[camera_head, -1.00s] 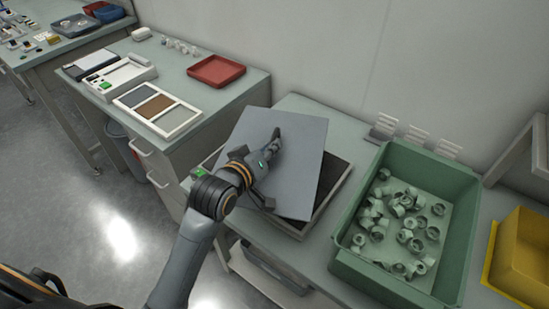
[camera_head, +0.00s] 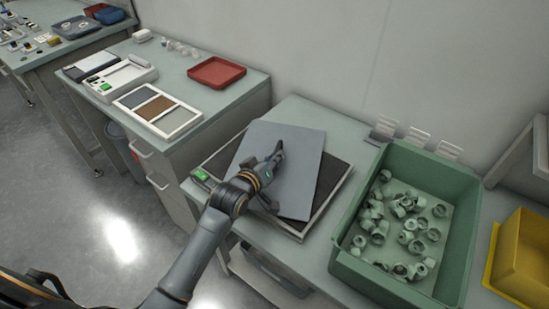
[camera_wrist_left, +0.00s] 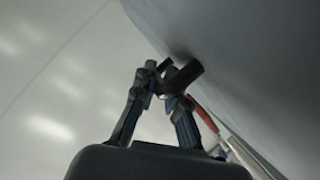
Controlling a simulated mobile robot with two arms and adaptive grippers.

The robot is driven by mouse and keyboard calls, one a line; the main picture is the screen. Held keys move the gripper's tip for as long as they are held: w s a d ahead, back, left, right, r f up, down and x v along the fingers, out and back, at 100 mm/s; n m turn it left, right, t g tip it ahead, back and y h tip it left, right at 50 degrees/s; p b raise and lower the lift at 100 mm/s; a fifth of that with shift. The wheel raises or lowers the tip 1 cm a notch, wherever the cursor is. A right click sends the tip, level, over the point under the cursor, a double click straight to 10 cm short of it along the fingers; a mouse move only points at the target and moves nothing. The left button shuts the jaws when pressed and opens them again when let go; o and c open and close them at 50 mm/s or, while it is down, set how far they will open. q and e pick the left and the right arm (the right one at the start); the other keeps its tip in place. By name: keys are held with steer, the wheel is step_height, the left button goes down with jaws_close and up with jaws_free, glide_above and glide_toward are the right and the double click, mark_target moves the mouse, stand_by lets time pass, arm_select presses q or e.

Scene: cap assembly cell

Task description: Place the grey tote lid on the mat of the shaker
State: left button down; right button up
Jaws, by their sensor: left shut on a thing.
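The grey tote lid (camera_head: 299,150) is a flat grey plate over the shaker, turned a little against its frame. The shaker's dark mat (camera_head: 336,183) shows around the lid. I cannot tell whether the lid touches the mat. My right gripper is not in view.
A green tote (camera_head: 343,265) with several pale fittings stands close to the right of the shaker. A yellow bin (camera_head: 524,250) is farther right. The left bench holds a red tray (camera_head: 216,72) and a three-part tray (camera_head: 157,108). The shaker's green display (camera_head: 201,175) is at its left corner.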

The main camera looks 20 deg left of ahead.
arm_select(q)
steer(key=shift+f, duration=0.1)
steer(key=c, duration=1.4)
jaws_free()
steer(key=shift+s+a+r, duration=0.1)
steer(key=shift+s+r, duration=0.1)
steer(key=shift+s, duration=0.2)
steer(key=v, duration=1.1)
steer(key=shift+r, duration=0.15)
